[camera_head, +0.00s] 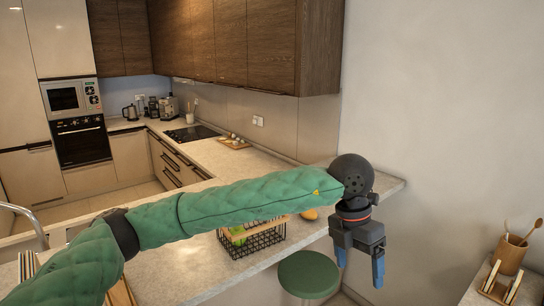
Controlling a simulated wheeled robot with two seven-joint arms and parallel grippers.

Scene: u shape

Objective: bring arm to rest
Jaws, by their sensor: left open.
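My left arm (190,215), in a green quilted sleeve, comes in from the lower left and stretches across the view to the right. Its gripper (360,270) hangs past the counter's right end, fingers pointing down. The two blue-tipped fingers are apart with nothing between them. A green round stool seat (308,273) is just left of the gripper in the picture. My right gripper is not in view.
The stone counter (215,265) runs under my arm. A black wire basket (250,241) with green fruit stands on it, partly behind my arm. A utensil cup (509,254) and a wooden rack (497,287) stand at lower right. A wall (440,110) is behind the gripper.

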